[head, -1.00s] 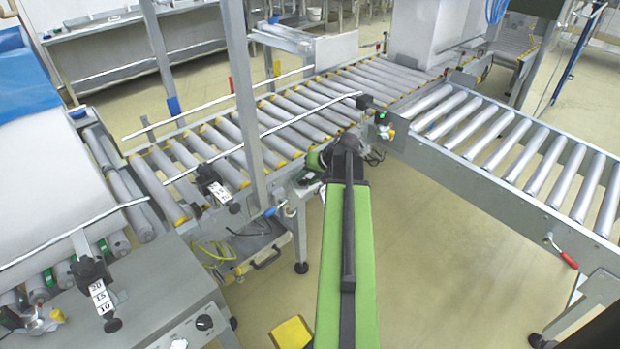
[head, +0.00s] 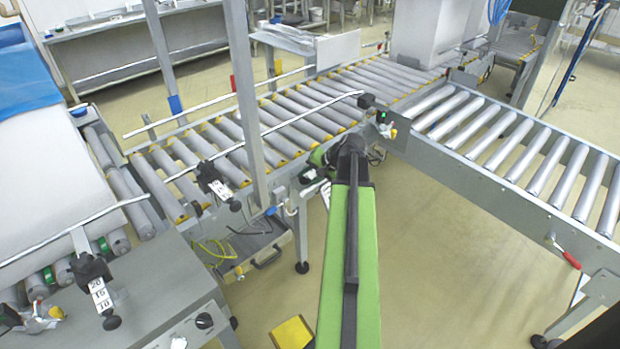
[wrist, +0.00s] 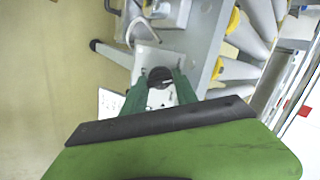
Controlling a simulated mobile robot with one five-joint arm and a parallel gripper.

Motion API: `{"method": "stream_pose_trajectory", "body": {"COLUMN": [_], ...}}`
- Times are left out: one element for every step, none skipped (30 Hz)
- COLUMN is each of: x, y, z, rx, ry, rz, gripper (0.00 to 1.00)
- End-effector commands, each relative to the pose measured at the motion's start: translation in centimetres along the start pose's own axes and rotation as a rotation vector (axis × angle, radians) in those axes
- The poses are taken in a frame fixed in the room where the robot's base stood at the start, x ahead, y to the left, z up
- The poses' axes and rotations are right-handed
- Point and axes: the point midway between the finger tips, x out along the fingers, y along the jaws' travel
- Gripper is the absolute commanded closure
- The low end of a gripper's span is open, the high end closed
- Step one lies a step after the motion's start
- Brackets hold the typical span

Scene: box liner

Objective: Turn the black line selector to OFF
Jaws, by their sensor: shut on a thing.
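A black round selector knob (wrist: 160,75) shows in the wrist view on a pale plate beside the conveyor frame. My gripper (wrist: 161,81) has its two green fingers on either side of the knob and is shut on it. The fingers hide the knob's sides, and I cannot read its pointer or any OFF mark. In the head view my own green arm hides most of the gripper and the selector.
A roller conveyor (head: 218,149) runs behind my arm, and a second one (head: 520,140) stands at the right. A control box (head: 165,300) with another black knob (head: 204,321) is at the front left. Open floor (head: 430,270) lies right of my arm.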

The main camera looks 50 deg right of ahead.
Motion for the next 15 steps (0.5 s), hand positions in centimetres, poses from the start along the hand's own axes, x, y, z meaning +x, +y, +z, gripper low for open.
{"method": "stream_pose_trajectory", "body": {"x": [-0.02, -0.03, -0.04, -0.04, -0.05, -0.06, -0.06, -0.07, -0.07, -0.08, -0.08, -0.09, -0.09, -0.10, -0.10], "y": [0.78, 0.81, 0.83, 0.84, 0.85, 0.87, 0.89, 0.90, 0.91, 0.92, 0.92, 0.92, 0.92, 0.92, 0.92], "z": [-0.05, -0.05, -0.05, -0.05, -0.04, -0.04, -0.04, -0.03, -0.03, -0.02, -0.02, -0.01, -0.01, 0.00, 0.00], "rx": [0.039, 0.063, 0.096, 0.120, 0.143, 0.172, 0.194, 0.214, 0.240, 0.258, 0.275, 0.297, 0.312, 0.326, 0.342], "ry": [0.002, 0.002, 0.002, 0.002, 0.002, 0.002, 0.003, 0.003, 0.003, 0.003, 0.003, 0.003, 0.003, 0.003, 0.003], "rz": [0.008, 0.005, -0.001, -0.005, -0.009, -0.014, -0.017, -0.020, -0.024, -0.027, -0.030, -0.034, -0.037, -0.039, -0.042], "gripper": [1.00, 1.00, 1.00, 1.00, 1.00, 1.00, 1.00, 1.00, 1.00, 1.00, 1.00, 1.00, 1.00, 1.00, 1.00]}}
